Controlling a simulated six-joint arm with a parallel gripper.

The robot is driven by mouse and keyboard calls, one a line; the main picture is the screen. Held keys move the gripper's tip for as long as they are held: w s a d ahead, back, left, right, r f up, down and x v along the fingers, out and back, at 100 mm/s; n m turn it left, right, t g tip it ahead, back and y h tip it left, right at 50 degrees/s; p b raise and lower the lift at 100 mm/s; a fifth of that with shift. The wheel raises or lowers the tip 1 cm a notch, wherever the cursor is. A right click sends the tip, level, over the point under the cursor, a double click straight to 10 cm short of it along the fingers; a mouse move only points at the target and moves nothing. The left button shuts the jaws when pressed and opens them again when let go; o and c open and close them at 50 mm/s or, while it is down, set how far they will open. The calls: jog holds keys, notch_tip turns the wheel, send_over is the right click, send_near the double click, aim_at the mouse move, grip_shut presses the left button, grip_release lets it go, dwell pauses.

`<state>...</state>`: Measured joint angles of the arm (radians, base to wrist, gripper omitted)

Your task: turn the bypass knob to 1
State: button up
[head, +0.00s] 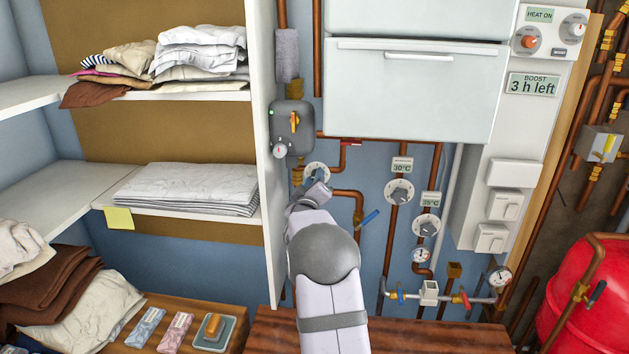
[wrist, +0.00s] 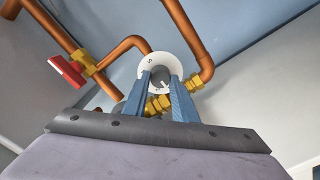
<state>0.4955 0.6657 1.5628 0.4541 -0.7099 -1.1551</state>
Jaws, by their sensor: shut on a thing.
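The bypass knob shows in the head view as a white round dial (head: 316,172) on the copper pipework, just right of the shelf's side panel. In the wrist view the white dial (wrist: 160,58) has a dark grey knob (wrist: 160,78) at its centre, with a pale pointer mark low on it. A small mark is visible at the dial's upper left, too small to read surely. My gripper (wrist: 162,83) has its two blue fingers on either side of the grey knob, shut on it. In the head view my gripper (head: 314,189) hides the dial's lower part.
A grey box with an orange lever (head: 294,122) sits above the knob. A red-handled valve (wrist: 67,72) is at left in the wrist view.

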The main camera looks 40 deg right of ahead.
jog(key=o, duration=1)
jog(key=shift+o, duration=0.2)
jog(key=shift+s+a, duration=0.1)
jog(key=b+v, duration=0.4)
jog(key=v, duration=0.3)
